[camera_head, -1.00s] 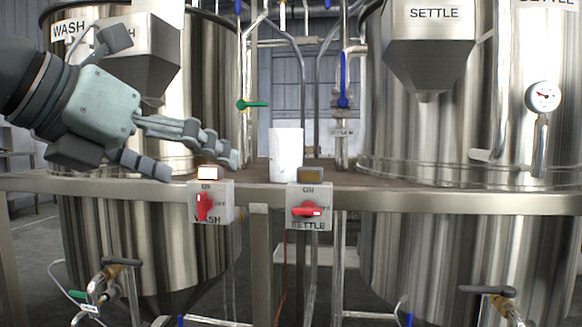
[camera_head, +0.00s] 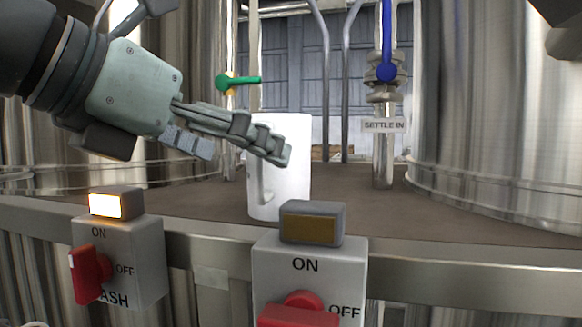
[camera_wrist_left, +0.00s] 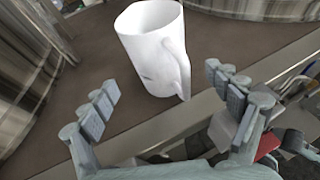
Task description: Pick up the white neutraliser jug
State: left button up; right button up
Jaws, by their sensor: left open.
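The white neutraliser jug (camera_head: 293,185) stands upright on the brown deck between the two tanks, behind the SETTLE switch box. Its handle faces the front left in the head view. My left gripper (camera_head: 240,150) comes in from the left, its fingers partly in front of the jug's upper part. In the left wrist view the jug (camera_wrist_left: 152,50) is just beyond the two spread fingers (camera_wrist_left: 162,98), its handle turned toward the right finger. The gripper is open with nothing between its fingers. My right gripper is not in view.
The WASH switch box (camera_head: 118,255) has a lit lamp, and the SETTLE switch box (camera_head: 310,275) an unlit one. Both sit on the steel front rail (camera_head: 205,255). A green-handled valve (camera_head: 238,82) and a blue-handled valve (camera_head: 387,70) are behind. The deck right of the jug is clear.

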aim_at(275, 169)
pick_arm(q)
jog(key=shift+w+d, duration=0.15)
jog(key=shift+w, duration=0.1)
jog(key=shift+w+d+f, duration=0.25)
jog(key=x, duration=0.6)
jog(key=shift+w+f+p, duration=0.1)
jog(key=shift+p, duration=0.25)
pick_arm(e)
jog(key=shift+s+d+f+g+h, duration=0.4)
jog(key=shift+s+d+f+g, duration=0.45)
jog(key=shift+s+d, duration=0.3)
pick_arm(q)
jog(key=c, duration=1.7)
